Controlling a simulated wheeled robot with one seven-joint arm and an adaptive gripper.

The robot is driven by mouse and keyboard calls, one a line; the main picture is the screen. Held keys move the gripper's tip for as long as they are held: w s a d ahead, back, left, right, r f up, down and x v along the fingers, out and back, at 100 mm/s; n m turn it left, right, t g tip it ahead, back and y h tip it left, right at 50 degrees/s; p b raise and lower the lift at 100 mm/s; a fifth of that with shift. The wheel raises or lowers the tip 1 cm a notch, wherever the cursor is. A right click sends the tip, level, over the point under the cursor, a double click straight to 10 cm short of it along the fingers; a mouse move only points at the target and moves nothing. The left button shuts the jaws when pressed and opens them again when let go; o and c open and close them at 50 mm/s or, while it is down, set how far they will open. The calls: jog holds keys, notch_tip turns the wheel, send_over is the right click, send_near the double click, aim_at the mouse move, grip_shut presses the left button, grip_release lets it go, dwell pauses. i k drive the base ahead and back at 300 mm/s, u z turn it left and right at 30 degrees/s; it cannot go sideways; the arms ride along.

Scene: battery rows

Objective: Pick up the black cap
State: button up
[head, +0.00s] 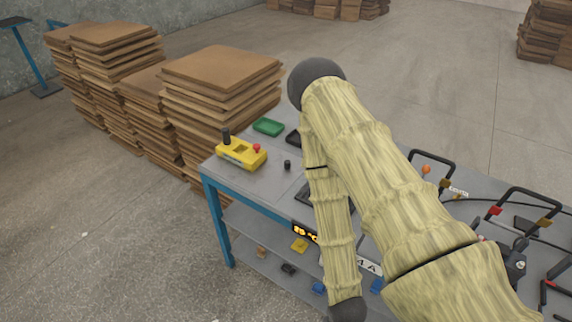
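A small black cylindrical piece (287,165), which looks like the black cap, stands on the grey tabletop to the right of a yellow box. My arm, in a pale yellow ribbed cover, rises from the lower right to a dark elbow, then runs down to a dark joint at the bottom edge. My gripper is not visible, so its state and hold cannot be seen. The arm passes to the right of the black piece in the picture and hides part of the table.
The yellow box (241,153) carries a black post and a red knob. A green tray (268,127) lies behind it. Black-handled batteries (520,210) fill the right side. A lower shelf (262,247) holds small parts. Board stacks (222,75) stand behind the blue-framed table.

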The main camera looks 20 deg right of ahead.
aim_at(287, 163)
jog(key=k, duration=1.2)
jog(key=u, duration=0.75)
jog(key=i, duration=1.2)
jog(key=z, duration=0.6)
jog(key=i, duration=0.65)
jog(key=z, duration=0.75)
